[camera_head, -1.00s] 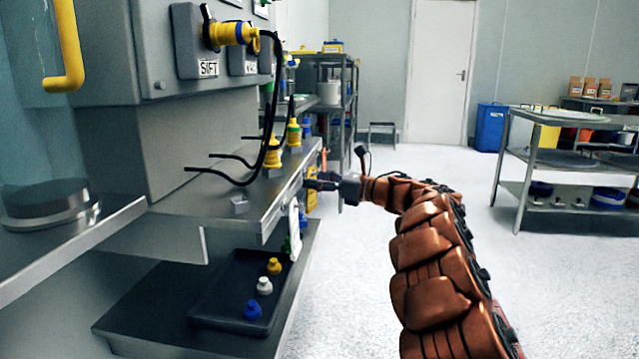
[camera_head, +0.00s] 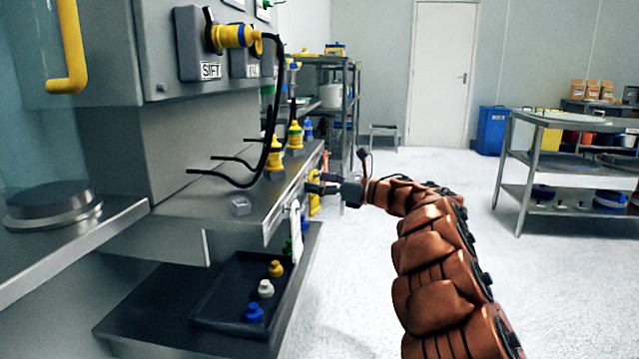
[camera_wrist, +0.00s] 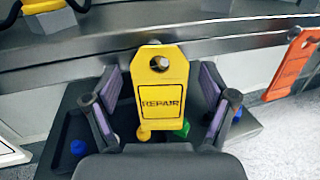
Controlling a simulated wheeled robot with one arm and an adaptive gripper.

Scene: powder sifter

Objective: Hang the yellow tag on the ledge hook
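The yellow tag (camera_wrist: 163,95), marked REPAIR, hangs upright at the front edge of the steel ledge (camera_wrist: 90,60) in the wrist view. A light peg end, the hook (camera_wrist: 160,64), shows in the tag's round hole. My gripper (camera_wrist: 160,85) has its two fingers spread, one on each side of the tag, with a visible gap on both sides. In the head view my gripper (camera_head: 318,184) is at the ledge edge, and part of the yellow tag (camera_head: 315,205) shows just below it. The back of the tag is hidden.
An orange tag (camera_wrist: 293,66) hangs to the right and a white tag (camera_wrist: 8,152) to the left in the wrist view. Below the ledge is a dark tray (camera_head: 207,306) with yellow, white and blue knobbed pieces. Black cables loop over the ledge.

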